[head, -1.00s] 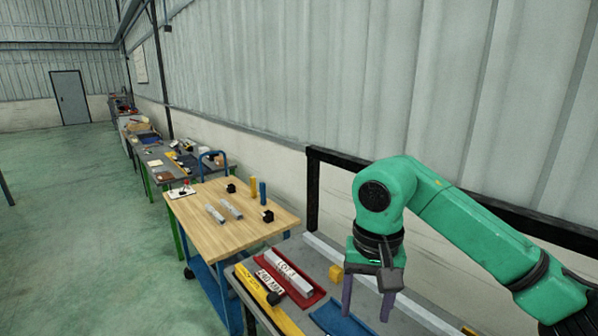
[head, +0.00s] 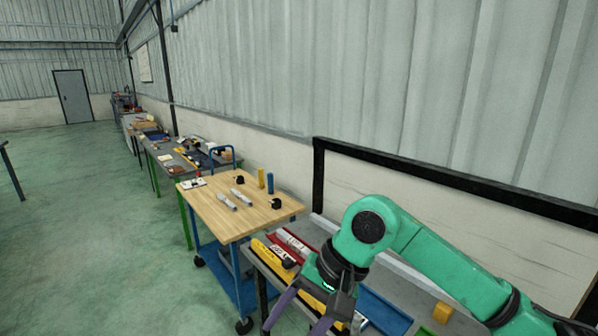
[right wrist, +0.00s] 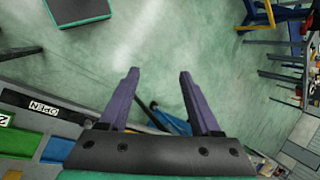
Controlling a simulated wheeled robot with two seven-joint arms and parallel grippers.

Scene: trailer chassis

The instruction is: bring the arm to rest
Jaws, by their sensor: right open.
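My green right arm comes in from the right in the head view, bent at the elbow. Its right gripper (head: 294,322) is low in the picture, tilted down to the left by the front edge of the grey bench (head: 330,226). My left arm and gripper are not in view.
A black rail (head: 450,178) runs behind. Open floor (head: 90,230) lies to the left.

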